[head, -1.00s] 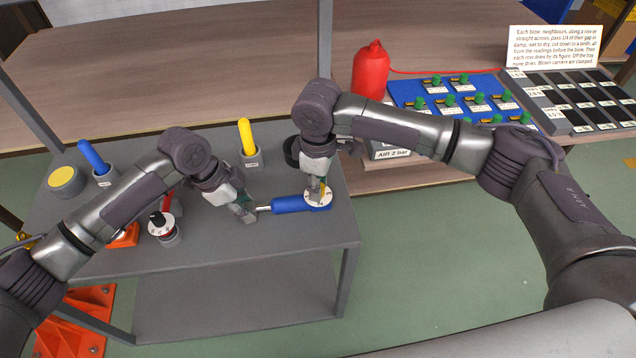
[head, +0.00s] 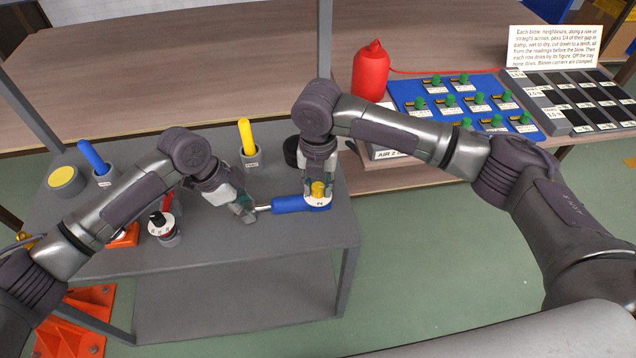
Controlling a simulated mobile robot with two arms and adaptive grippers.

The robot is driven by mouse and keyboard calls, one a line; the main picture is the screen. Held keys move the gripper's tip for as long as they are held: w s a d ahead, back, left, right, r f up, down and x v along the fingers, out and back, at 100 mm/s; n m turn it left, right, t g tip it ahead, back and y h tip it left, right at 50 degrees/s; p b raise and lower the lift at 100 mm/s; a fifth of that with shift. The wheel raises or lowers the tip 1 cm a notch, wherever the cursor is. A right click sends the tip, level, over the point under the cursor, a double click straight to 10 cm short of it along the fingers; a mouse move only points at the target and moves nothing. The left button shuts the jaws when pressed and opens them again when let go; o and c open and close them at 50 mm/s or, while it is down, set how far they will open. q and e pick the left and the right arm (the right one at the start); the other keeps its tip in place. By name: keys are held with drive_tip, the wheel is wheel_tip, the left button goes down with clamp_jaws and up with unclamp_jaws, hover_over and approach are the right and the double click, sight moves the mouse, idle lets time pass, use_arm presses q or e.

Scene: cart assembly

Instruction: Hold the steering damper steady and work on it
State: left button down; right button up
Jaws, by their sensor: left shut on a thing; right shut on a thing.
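The steering damper (head: 290,206) lies on the grey cart top (head: 240,245). It has a blue body, a silver rod pointing left, and a white marked dial with a yellow knob (head: 318,189) at its right end. My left gripper (head: 245,209) is shut at the left end of the rod; its fingers hide the rod's tip. My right gripper (head: 318,187) points down and is shut on the yellow knob above the dial. The dial's marks are too small to read surely.
On the cart stand a blue stick (head: 92,156) and a yellow stick (head: 247,136) in grey holders, a yellow-topped round pot (head: 66,181) and a red-handled dial piece (head: 163,226). Behind, a bench holds a red bottle (head: 370,72), a blue board (head: 445,88) and a sign (head: 555,46).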

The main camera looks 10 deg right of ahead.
drive_tip(key=n, duration=0.3)
drive_tip(key=o, duration=0.9)
wheel_tip(320, 180, up, 12)
use_arm(q)
drive_tip(key=c, duration=0.7)
unclamp_jaws()
